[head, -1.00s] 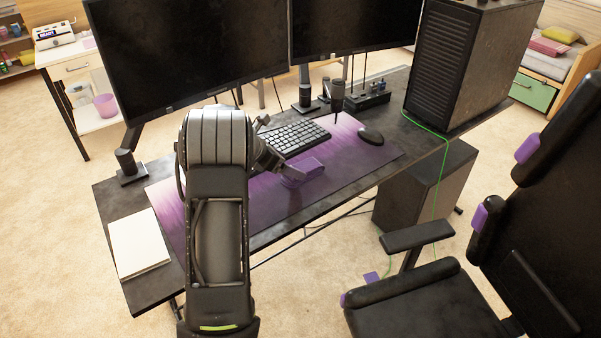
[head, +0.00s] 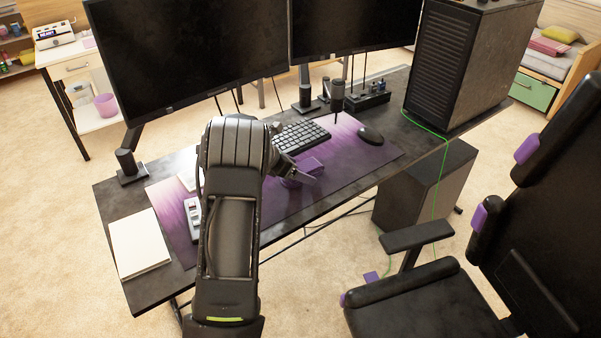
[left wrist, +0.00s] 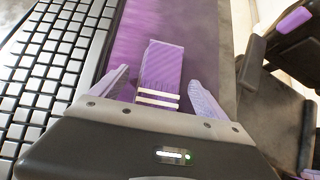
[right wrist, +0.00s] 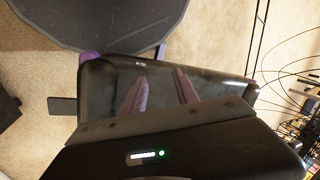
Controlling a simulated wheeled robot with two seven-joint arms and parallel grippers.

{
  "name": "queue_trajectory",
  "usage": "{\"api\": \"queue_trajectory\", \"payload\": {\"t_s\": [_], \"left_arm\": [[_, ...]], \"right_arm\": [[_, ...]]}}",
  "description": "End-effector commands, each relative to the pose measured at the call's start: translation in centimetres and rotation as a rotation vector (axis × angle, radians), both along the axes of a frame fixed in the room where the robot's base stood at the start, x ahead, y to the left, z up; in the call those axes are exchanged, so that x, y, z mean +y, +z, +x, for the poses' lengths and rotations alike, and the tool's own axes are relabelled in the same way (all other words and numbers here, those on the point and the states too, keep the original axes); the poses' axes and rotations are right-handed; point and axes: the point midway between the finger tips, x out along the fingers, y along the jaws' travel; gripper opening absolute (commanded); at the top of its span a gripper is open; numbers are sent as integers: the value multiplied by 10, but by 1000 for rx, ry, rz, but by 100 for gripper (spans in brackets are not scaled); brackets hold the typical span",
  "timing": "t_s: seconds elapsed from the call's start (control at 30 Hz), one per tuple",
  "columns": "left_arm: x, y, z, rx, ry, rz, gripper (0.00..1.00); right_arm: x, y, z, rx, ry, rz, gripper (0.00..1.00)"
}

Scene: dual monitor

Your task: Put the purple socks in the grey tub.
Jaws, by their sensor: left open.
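The purple socks (head: 313,166) lie as a folded bundle on the purple desk mat, in front of the keyboard. In the left wrist view the socks (left wrist: 163,68) show white stripes at their near end. My left gripper (head: 308,178) is over the mat, right at the socks. In its wrist view the left gripper (left wrist: 158,78) is open, its purple fingers on either side of the striped end. My right gripper (right wrist: 161,74) is open and empty, seen only in its wrist view. I cannot make out a grey tub in any view.
The keyboard (head: 302,138) and mouse (head: 371,136) lie on the mat. Two monitors (head: 190,50) and a black computer case (head: 460,65) stand behind. A white notebook (head: 139,244) is on the desk's left. A black chair (head: 420,300) stands at right.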

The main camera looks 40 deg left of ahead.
Motion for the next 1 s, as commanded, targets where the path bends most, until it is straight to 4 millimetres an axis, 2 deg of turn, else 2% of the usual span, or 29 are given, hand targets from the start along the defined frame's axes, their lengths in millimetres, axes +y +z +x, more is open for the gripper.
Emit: {"api": "queue_trajectory", "payload": {"t_s": [0.07,0.93,1.0], "left_arm": [[0,0,0,0,0,0,85],[0,0,0,0,0,0,13],[0,0,0,0,0,0,13]], "right_arm": [[0,0,0,0,0,0,36],[0,0,0,0,0,0,36],[0,0,0,0,0,0,36]]}}
